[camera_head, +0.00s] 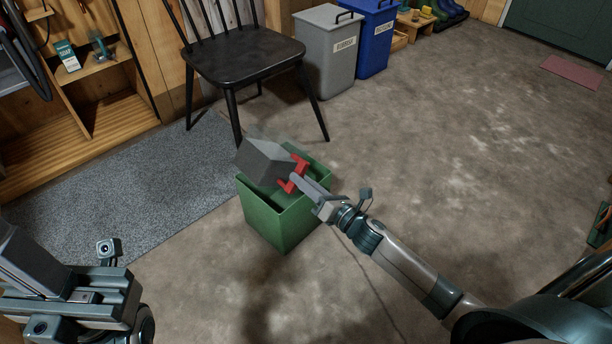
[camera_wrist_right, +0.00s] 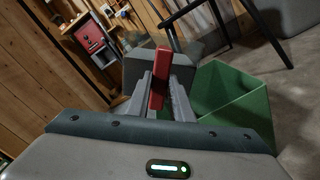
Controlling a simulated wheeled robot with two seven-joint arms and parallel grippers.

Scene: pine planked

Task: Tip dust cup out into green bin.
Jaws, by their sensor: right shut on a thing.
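The dust cup (camera_head: 262,162) is a grey box with a red handle (camera_head: 294,175). My right gripper (camera_head: 300,184) is shut on that handle, which also shows upright between the fingers in the right wrist view (camera_wrist_right: 160,78). The cup is tilted and overlaps the far left part of the green bin's opening in the head view. Its contents are hidden. The green bin (camera_head: 280,222) stands on the floor below, and its wall shows in the right wrist view (camera_wrist_right: 232,95). My left gripper (camera_head: 65,285) is at the lower left, away from the bin; its fingertips are unclear.
A black chair (camera_head: 243,62) stands just behind the bin. A grey bin (camera_head: 326,55) and a blue bin (camera_head: 375,40) stand farther back. A grey mat (camera_head: 130,195) lies left of the green bin, before a wooden shelf (camera_head: 110,125). The floor to the right is mostly clear.

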